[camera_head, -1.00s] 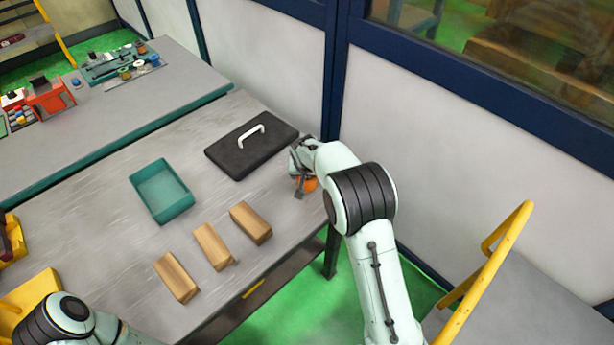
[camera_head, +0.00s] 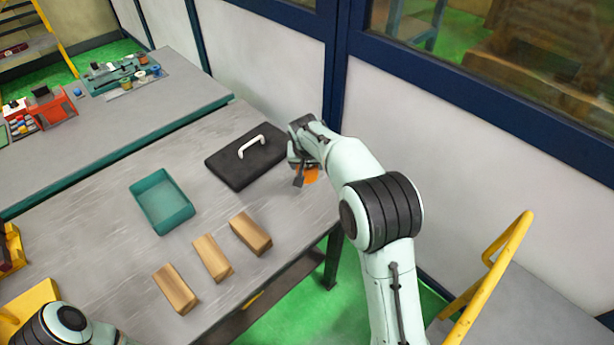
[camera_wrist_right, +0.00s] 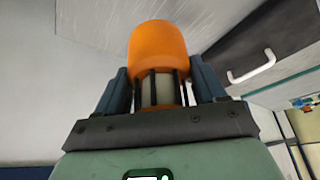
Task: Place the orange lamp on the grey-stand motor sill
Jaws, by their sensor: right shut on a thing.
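The orange lamp (camera_wrist_right: 157,50) fills the middle of the right wrist view, with a pale base between the two dark fingers. My right gripper (camera_wrist_right: 160,88) is shut on that base. In the head view my right gripper (camera_head: 303,172) is at the table's right end, beside the black case, and a bit of the orange lamp (camera_head: 311,175) shows beside it. Whether the lamp touches the table I cannot tell. I cannot pick out a grey-stand motor sill in these views. Only part of my left arm shows at the lower left; its gripper is out of view.
The grey table (camera_head: 100,220) holds a black case (camera_head: 232,170) with a white handle, an empty teal tray (camera_head: 140,200) and wooden blocks (camera_head: 212,257). A second bench (camera_head: 150,110) carries a red device (camera_head: 52,108) and a green fixture (camera_head: 110,76). A wall stands behind.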

